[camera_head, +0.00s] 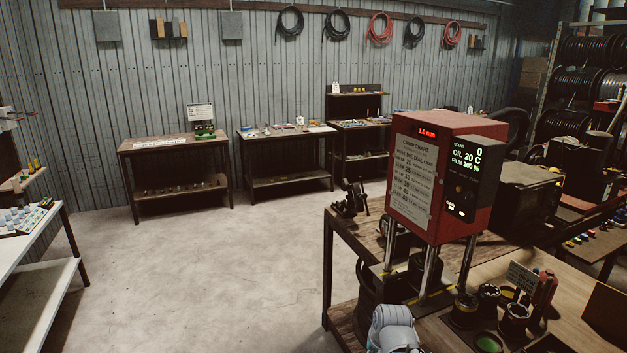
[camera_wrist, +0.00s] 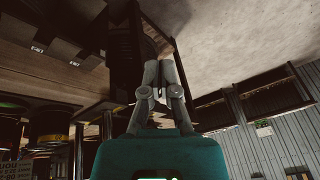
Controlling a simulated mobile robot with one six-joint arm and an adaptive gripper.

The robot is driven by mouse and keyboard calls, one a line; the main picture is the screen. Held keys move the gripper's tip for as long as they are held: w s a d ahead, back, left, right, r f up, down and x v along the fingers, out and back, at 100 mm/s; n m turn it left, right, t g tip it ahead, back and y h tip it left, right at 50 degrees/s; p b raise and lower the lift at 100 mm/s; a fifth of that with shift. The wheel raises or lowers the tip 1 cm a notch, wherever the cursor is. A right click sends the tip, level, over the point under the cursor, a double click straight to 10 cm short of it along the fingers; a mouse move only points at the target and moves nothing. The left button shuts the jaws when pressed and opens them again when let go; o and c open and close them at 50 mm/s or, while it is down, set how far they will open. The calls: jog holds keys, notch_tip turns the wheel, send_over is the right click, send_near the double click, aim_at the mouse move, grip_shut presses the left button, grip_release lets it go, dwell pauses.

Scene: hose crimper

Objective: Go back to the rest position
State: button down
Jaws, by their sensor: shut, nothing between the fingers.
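My gripper (camera_wrist: 160,92) shows in the wrist view with its fingers together and nothing between them. The wrist picture is upside down, with the floor at the top right and the wall at the lower right. A dark bench leg or frame stands close behind the fingertips. In the head view a pale grey part of my arm shows at the bottom, in front of the crimper. The red hose crimper (camera_head: 436,170) stands on the wooden workbench (camera_head: 347,232), with a lit display and a crimp chart. My fingers are hidden in the head view.
Dark dies (camera_head: 515,320) and a small sign stand on the bench right of the crimper. Two wooden tables (camera_head: 175,145) and a shelved bench stand along the back wall. A white table (camera_head: 40,245) is at the left. The concrete floor (camera_head: 220,270) between is clear.

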jog(key=s+d+f+n+g+h, duration=0.1)
jog(key=s+n+g, duration=0.1)
jog(key=s, duration=0.4)
jog(key=shift+s+d+f+g, duration=0.15)
jog(key=shift+s+d+g, duration=0.2)
jog(key=shift+g, duration=0.45)
